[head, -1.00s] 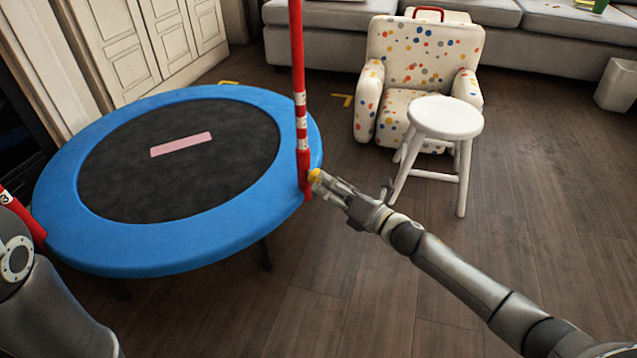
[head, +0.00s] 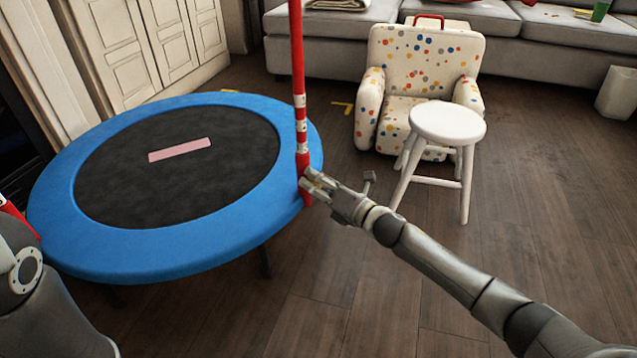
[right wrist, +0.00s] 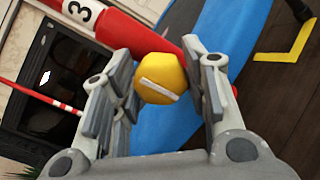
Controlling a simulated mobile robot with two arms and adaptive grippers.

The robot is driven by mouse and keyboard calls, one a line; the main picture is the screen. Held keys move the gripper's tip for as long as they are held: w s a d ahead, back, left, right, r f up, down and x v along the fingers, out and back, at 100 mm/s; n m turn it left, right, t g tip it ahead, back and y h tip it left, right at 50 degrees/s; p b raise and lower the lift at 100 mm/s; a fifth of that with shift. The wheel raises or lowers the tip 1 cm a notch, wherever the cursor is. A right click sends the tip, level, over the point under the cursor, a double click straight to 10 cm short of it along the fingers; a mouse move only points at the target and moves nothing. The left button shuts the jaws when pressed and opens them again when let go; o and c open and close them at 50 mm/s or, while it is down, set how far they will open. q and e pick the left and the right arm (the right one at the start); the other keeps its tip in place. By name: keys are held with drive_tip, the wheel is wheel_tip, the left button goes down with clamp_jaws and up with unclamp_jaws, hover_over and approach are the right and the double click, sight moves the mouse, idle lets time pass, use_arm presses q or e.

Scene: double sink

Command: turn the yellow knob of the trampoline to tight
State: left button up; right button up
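The trampoline (head: 90,240) has a blue padded rim and a dark mat, with a red and white post (head: 299,70) at its right edge. The yellow knob (right wrist: 160,72) sits on the red post section and carries a pale bar that lies slanted in the right wrist view. In the head view the right gripper (head: 309,184) is at the lower post and mostly hides the knob. My left gripper is out of view; only part of the left arm shows.
A white stool (head: 447,122) and a dotted armchair (head: 425,60) stand right of the post, near my right forearm. A pink strip (head: 180,150) lies on the mat. Wooden floor is free at the lower middle. A grey sofa (head: 545,45) is behind.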

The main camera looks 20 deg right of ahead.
drive_tip(key=c, duration=0.5)
